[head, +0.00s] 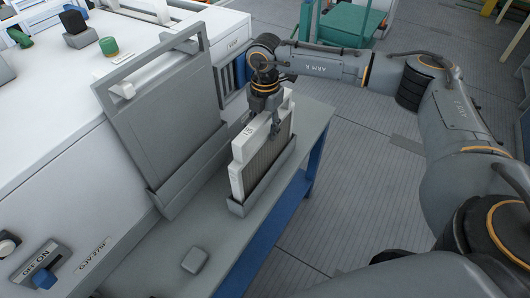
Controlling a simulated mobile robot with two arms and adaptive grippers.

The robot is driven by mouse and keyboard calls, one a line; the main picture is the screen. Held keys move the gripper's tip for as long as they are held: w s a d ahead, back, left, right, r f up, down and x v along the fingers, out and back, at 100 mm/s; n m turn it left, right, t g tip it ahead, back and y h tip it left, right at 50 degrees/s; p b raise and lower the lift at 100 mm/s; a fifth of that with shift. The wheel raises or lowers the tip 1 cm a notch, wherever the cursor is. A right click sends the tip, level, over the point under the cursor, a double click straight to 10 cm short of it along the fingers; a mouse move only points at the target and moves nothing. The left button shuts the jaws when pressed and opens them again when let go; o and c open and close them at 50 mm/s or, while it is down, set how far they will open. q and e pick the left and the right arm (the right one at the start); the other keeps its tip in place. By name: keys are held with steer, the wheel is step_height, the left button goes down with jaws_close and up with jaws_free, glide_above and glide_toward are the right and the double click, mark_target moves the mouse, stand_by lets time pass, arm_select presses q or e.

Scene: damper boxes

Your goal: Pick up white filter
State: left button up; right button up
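The white filter (238,176) stands upright in a grey open-topped holder (258,196) on the grey bench. It has a white frame with a printed label and a pleated, greyish face on its right side. My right gripper (271,117) points down at the top edge of the filter, near its far half. Its dark fingers overlap the filter's top in the picture, and I cannot tell whether they are shut on it. The filter's lower part is hidden inside the holder. My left gripper is not in view.
A large white cabinet (60,150) with a raised grey frame panel (165,115) stands to the left. A small grey block (195,260) lies on the bench (150,262). The floor right of the bench is clear.

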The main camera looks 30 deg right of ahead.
mark_target(265, 113)
jaws_close()
steer(key=shift+r, duration=0.15)
step_height(265, 113, up, 9)
steer(key=shift+r+b, duration=0.1)
steer(key=shift+b, duration=0.85)
steer(key=shift+r, duration=0.3)
